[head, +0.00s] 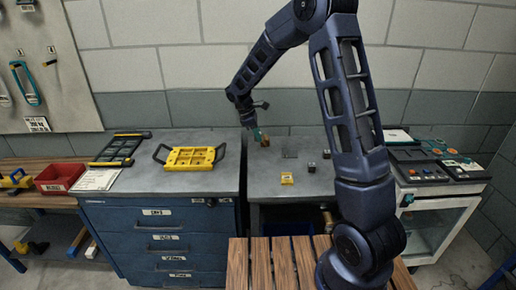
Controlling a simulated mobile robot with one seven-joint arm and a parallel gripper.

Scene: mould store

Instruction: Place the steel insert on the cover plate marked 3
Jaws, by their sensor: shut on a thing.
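My gripper (258,135) is at the far side of the right-hand grey worktop, near the wall, and is small in view. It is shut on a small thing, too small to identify. A small brown-orange piece (265,142) shows right at the fingertips; I cannot tell if it is held or stands behind them. Two small dark grey blocks, one nearer (311,167) and one farther (326,154), sit on the worktop to the right. A small yellow piece (287,179) lies near its front. A flat grey plate (290,154) lies mid-worktop. No number 3 is readable, so I cannot tell which is the cover plate.
A yellow frame with dark handles (190,158) lies on the left worktop above blue drawers (158,238). A black rack (120,149) and red bin (60,177) are farther left. A control panel (438,165) stands at right. The right worktop's front left is clear.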

